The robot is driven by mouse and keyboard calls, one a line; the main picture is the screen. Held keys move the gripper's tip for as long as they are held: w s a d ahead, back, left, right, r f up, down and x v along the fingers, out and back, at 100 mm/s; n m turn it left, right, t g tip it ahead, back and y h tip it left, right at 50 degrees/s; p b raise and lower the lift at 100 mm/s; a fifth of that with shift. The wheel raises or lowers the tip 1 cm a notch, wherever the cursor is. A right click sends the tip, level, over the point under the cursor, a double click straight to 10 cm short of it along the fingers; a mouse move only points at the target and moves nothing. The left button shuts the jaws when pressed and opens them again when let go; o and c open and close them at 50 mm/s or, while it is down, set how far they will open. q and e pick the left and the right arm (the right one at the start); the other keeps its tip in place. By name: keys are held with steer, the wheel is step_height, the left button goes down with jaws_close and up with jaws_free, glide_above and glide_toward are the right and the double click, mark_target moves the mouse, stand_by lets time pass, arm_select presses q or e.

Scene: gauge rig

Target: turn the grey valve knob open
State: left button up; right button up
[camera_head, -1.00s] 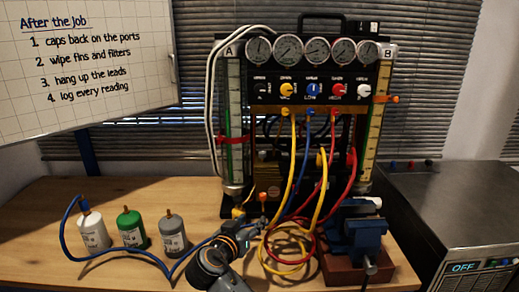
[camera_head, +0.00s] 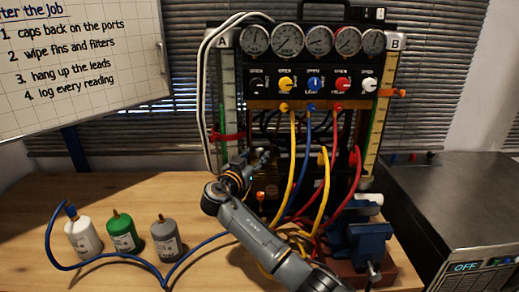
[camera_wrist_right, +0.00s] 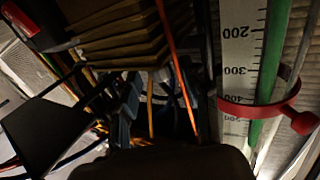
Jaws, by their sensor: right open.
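A row of knobs sits on the black panel of the gauge rig in the head view. The rightmost knob (camera_head: 369,85) is pale, whitish grey, and I take it for the grey valve knob; its exact setting is too small to read. My right gripper (camera_head: 263,157) is open, in front of the rig's lower left part, below and left of that knob and apart from it. In the right wrist view, dark finger parts (camera_wrist_right: 165,105) show, with no knob clearly visible. My left gripper is not in view.
Yellow, blue and red hoses (camera_head: 325,190) hang from the panel beside my right arm. The scale tube's red clamp (camera_wrist_right: 265,107) is close in the wrist view. A blue vise (camera_head: 360,245) stands front right. Three bottles (camera_head: 122,236) with a blue hose stand at left.

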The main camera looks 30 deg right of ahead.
mark_target(258, 154)
steer(key=shift+x, duration=1.55)
steer(key=shift+a, duration=0.1)
steer(key=shift+c, duration=0.2)
